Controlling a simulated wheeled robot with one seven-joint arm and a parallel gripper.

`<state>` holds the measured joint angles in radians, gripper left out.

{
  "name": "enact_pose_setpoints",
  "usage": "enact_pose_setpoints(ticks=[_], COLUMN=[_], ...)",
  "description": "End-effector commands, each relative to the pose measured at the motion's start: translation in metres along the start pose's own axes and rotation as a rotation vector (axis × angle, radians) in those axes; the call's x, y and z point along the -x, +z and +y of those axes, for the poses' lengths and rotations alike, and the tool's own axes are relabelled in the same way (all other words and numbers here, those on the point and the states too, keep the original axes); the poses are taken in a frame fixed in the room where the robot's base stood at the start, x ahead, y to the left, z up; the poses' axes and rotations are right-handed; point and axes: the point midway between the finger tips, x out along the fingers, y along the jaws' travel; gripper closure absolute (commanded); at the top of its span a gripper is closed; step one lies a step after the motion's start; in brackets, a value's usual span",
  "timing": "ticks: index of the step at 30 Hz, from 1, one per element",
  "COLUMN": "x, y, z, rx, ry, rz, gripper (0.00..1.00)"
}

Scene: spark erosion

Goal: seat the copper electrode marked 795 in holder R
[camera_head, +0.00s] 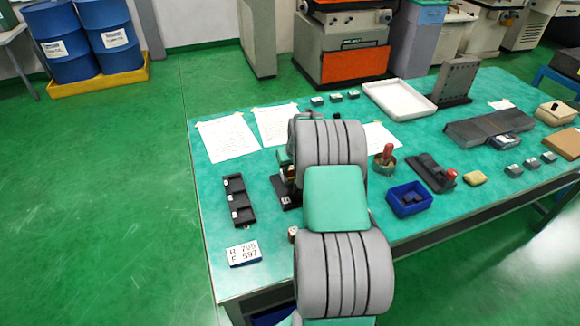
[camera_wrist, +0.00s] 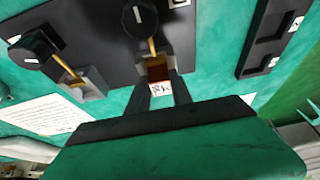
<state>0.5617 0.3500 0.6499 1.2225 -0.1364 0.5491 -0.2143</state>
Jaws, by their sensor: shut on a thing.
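My gripper (camera_wrist: 161,92) is shut on a small copper electrode (camera_wrist: 155,68). Its white tag shows in the wrist view, but I cannot read the number surely. I cannot tell whether the stem is inside the holder there. A second knob (camera_wrist: 35,50) stands to the left, beside a grey block (camera_wrist: 91,83) with a brass stem. In the head view my arm hides the gripper and most of the fixture (camera_head: 288,200).
A card (camera_head: 243,253) reads R 795, F 597. A black rack (camera_head: 228,184) with compartments stands left of the fixture, and shows in the wrist view (camera_wrist: 265,45). Paper sheets (camera_head: 228,138) lie behind.

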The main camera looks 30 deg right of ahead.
Motion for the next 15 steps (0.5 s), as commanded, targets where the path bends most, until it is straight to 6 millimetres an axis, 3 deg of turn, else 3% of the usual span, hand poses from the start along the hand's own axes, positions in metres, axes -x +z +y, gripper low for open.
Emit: enact_pose_setpoints(ticks=[3, 4, 12, 15], x=[0.0001, 0.0004, 0.0014, 0.0016], y=[-0.0024, -0.0027, -0.0033, -0.0034], z=[0.0003, 0.0003, 0.0009, 0.0010], rx=[0.002, 0.002, 0.001, 0.001], ry=[0.002, 0.002, 0.002, 0.002], rz=[0.007, 0.008, 0.009, 0.009], gripper=[1.00, 0.71, 0.49, 0.48])
